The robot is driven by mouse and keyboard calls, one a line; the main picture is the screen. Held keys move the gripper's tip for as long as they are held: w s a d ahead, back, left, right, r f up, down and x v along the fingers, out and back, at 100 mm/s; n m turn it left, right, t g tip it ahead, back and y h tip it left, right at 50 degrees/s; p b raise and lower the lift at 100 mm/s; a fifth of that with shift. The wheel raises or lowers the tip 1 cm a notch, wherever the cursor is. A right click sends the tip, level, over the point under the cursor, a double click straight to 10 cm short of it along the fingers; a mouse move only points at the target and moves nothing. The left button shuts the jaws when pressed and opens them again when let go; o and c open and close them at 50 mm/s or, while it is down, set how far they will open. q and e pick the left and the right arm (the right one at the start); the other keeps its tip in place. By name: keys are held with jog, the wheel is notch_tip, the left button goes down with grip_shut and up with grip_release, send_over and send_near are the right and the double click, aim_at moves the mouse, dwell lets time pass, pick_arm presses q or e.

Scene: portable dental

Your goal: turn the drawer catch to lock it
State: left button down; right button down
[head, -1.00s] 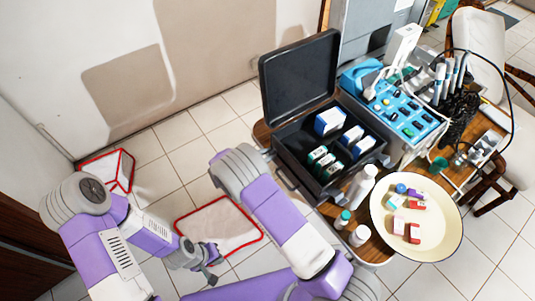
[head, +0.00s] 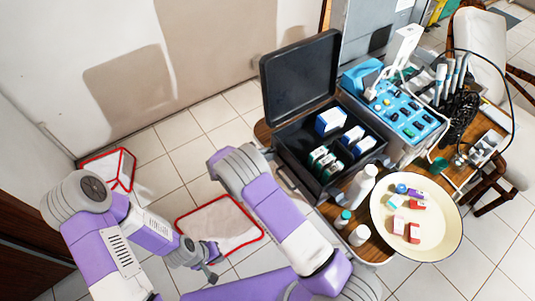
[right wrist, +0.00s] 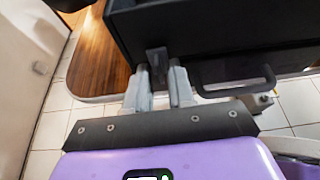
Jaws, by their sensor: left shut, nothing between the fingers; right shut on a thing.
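The black case (head: 330,185) stands on the wooden table with its lid up. In the right wrist view its dark front (right wrist: 215,30) fills the top. A small grey catch (right wrist: 156,57) hangs at the lower edge of that front, left of a black bar handle (right wrist: 240,84). My right gripper (right wrist: 158,76) is shut on the catch, with a finger on each side of it. In the head view the right fingers are hidden behind my own arm. My left gripper (head: 211,279) is shut and empty, low over the floor, away from the case.
Small boxes (head: 331,121) lie in the open case. White bottles (head: 361,184) and a cream basin (head: 440,225) stand to its right on the table. A blue-topped unit (head: 400,110) is behind. Red-edged mats (head: 215,228) lie on the floor at left.

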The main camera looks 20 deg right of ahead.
jog(key=c, duration=1.3)
grip_release()
jog(key=shift+a, duration=0.1)
jog(key=v, duration=0.7)
jog(key=shift+a+r+p, duration=0.1)
jog(key=shift+a+p, duration=0.05)
jog(key=shift+p, duration=0.2)
jog(key=s+d+f+m+g+y, duration=0.3)
jog(key=s+f+m+g+y, duration=0.6)
jog(key=s+f, duration=0.9)
jog(key=s+r+m+t+y, duration=0.1)
jog(key=s+m+y, duration=0.1)
jog(key=m, duration=0.3)
jog(key=s+a+r+m+t+y, duration=0.1)
jog(key=s+m+t+y, duration=0.1)
jog(key=m, duration=0.3)
jog(key=s+a+r+m+t+y, duration=0.1)
jog(key=s+r+m+y, duration=0.1)
jog(key=s+m+y, duration=0.1)
jog(key=shift+s+m+t+y, duration=0.2)
jog(key=shift+s+m, duration=0.1)
jog(key=shift+m, duration=0.4)
jog(key=shift+s+m+t+y, duration=0.2)
jog(key=shift+s+m, duration=0.1)
jog(key=shift+m, duration=0.4)
